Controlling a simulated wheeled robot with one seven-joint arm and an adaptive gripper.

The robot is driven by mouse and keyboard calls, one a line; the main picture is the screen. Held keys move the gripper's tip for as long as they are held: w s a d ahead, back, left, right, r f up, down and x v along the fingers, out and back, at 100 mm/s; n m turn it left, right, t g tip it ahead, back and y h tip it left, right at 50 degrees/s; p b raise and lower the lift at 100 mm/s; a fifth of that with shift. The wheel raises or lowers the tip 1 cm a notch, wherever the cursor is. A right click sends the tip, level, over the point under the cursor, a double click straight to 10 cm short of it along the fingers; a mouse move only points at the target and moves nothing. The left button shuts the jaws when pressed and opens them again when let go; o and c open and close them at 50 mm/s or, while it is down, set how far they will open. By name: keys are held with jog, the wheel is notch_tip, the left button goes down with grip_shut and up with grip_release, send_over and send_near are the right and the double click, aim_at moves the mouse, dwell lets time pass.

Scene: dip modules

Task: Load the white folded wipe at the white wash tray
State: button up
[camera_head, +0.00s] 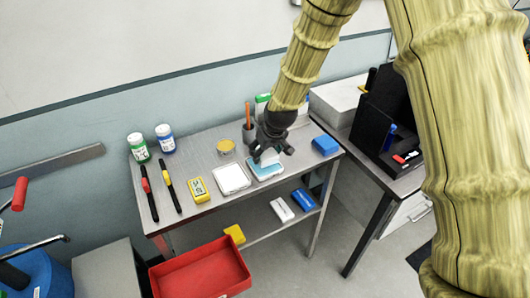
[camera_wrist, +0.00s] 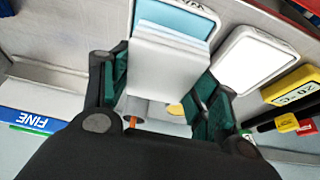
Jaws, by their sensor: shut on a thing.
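The white folded wipe (camera_wrist: 168,68) is between the green-padded fingers of my gripper (camera_wrist: 163,88) in the wrist view. In the head view my gripper (camera_head: 270,150) is shut on it above the table, and the wipe (camera_head: 268,157) is mostly hidden by the fingers. Under it is a tray with a light blue inside and a white rim (camera_head: 266,171), which also shows behind the wipe in the wrist view (camera_wrist: 178,17). I cannot tell whether the wipe touches that tray. The white tray (camera_head: 231,179) lies just left of it, looks empty, and shows at the right in the wrist view (camera_wrist: 250,60).
A yellow-topped jar (camera_head: 226,147) and a pencil cup (camera_head: 249,131) stand behind. A blue block (camera_head: 325,145) is at the right. A red bin (camera_head: 202,272) is below in front.

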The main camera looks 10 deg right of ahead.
jog(key=shift+r+p, duration=1.05)
jog(key=shift+r, duration=0.85)
